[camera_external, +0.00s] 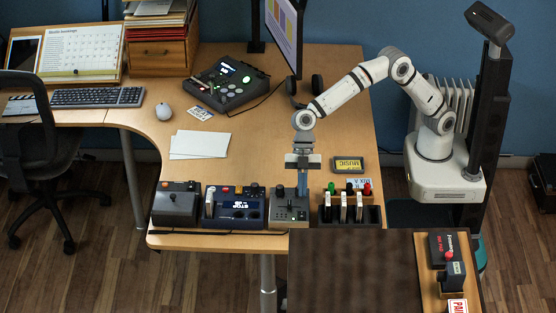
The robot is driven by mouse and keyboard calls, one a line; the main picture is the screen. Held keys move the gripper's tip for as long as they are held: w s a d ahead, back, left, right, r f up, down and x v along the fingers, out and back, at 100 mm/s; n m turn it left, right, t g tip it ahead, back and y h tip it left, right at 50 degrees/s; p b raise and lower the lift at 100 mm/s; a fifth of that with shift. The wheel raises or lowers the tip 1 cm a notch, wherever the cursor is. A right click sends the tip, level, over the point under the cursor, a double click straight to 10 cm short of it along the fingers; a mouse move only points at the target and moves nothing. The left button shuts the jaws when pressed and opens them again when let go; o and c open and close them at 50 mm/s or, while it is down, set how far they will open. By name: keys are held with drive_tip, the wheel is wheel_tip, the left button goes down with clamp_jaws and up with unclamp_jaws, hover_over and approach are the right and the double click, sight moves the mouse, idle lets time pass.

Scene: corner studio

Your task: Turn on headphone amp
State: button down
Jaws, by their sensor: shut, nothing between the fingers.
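My gripper (303,190) points straight down over the front edge of the desk, shut and empty. Its tips are at the top right of a small grey box (287,214) with dark knobs or a switch on top. This box may be the headphone amp; I cannot read a label on it. I cannot tell whether the tips touch it, and the gripper hides part of its top. To its left stands a dark blue unit (237,214) with a lit display, and further left a dark grey box (175,208) with an orange button.
A black rack (350,216) with several upright pieces stands just right of the grey box. A yellow-labelled music box (348,164) lies behind it. Paper sheets (200,144), a mouse (163,111) and a black console (232,84) are further back. The desk middle is clear.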

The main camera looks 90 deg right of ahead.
drive_tip(key=d+r, duration=0.6)
drive_tip(key=d, duration=0.2)
drive_tip(key=s+d+r+m+t+h+p, duration=0.15)
drive_tip(key=s+d+r+m+p, duration=0.3)
drive_tip(key=d, duration=0.65)
drive_tip(key=s+d+r+m+h+p, duration=0.25)
drive_tip(key=s+d+r+m, duration=0.2)
drive_tip(key=d, duration=0.65)
drive_tip(key=s+d+m+t+h+p, duration=0.1)
drive_tip(key=s+d+m+h+p, duration=0.2)
drive_tip(key=s+d, duration=1.3)
drive_tip(key=s+m+p, duration=0.2)
drive_tip(key=m+p, duration=0.1)
drive_tip(key=m, duration=0.3)
drive_tip(key=shift+s+h+p, duration=0.3)
drive_tip(key=shift+s+p, duration=0.05)
drive_tip(key=shift+s, duration=0.05)
drive_tip(key=shift+r, duration=0.1)
